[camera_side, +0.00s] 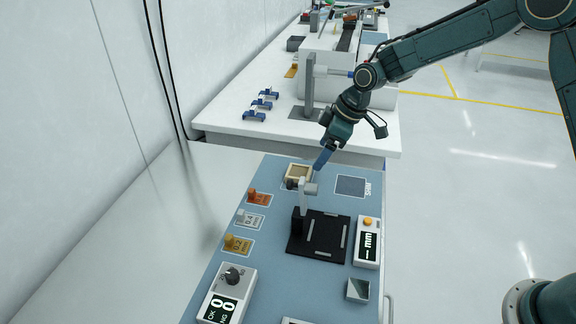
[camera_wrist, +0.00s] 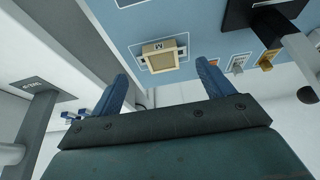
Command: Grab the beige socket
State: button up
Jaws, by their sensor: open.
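The beige socket (camera_side: 291,169) is a small square block with a raised rim, at the far end of the blue panel (camera_side: 265,176) in the side view. I cannot tell whether a finger touches the socket.
A grey upright stand (camera_side: 304,200) on a black plate (camera_side: 330,232) stands just nearer than the socket. Orange (camera_side: 252,196), grey (camera_side: 241,217) and yellow (camera_side: 229,241) pieces line the left edge. A white bench (camera_side: 250,125) stands behind.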

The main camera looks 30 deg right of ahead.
aim_at(308, 173)
jog(key=shift+x, duration=1.3)
jog(key=shift+x, duration=2.65)
jog(key=shift+c, duration=0.2)
jog(key=c, duration=1.1)
